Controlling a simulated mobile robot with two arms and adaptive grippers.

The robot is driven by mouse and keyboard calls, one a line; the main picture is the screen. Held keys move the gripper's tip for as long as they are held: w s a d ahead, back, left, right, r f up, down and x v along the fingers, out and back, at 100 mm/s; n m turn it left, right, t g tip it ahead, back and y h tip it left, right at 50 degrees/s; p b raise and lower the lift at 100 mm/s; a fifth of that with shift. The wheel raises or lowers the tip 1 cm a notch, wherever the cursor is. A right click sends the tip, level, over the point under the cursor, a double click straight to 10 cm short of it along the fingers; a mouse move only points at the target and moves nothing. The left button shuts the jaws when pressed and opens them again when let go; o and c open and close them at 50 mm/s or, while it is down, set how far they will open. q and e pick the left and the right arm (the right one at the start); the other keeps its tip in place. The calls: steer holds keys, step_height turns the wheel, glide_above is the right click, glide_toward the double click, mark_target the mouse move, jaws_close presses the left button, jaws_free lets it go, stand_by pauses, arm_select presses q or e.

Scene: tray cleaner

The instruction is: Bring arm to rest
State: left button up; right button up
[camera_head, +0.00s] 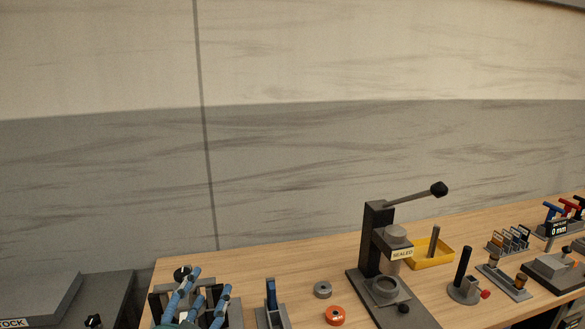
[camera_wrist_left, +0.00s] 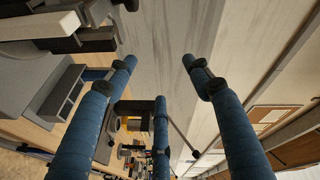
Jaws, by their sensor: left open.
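My left gripper (camera_head: 198,300) shows at the bottom left of the head view, its blue fingers spread apart over the left end of the wooden workbench (camera_head: 250,270). In the left wrist view the blue fingers of this gripper (camera_wrist_left: 160,90) stand wide apart with nothing between them. The wrist view is turned on its side and shows the bench and the wall beyond the fingers. My right gripper is in neither view.
A dark press (camera_head: 377,240) with a raised lever stands mid-bench. A grey ring (camera_head: 322,289) and an orange ring (camera_head: 335,315) lie left of it. A yellow tray (camera_head: 432,256) and several small stands are at right. A dark cabinet (camera_head: 105,290) stands left of the bench.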

arm_select(q)
steer(key=s+a+f+n+g+y, duration=0.1)
steer(key=s+f+n+g, duration=0.15)
steer(key=f, duration=0.35)
steer(key=s+a+f+n+g, duration=0.2)
steer(key=s+f, duration=0.2)
steer(key=f, duration=0.3)
steer(key=s+f+n+g, duration=0.3)
steer(key=s+f+g, duration=0.2)
steer(key=s+f, duration=0.45)
steer(key=s+f+n+g, duration=0.4)
steer(key=s+f, duration=0.2)
steer(key=s, duration=0.6)
step_height(320, 180, down, 33)
steer(key=s+g+b, duration=0.2)
steer(key=s+b, duration=0.1)
steer(key=b, duration=0.3)
steer(key=s+a+f+b, duration=0.3)
steer(key=s+f+b, duration=0.1)
steer(key=s+f, duration=1.2)
step_height(320, 180, down, 4)
steer(key=shift+s+r+m+g, duration=0.1)
steer(key=shift+s+m+g, duration=0.25)
steer(key=shift+m, duration=0.1)
steer(key=shift+a, duration=0.1)
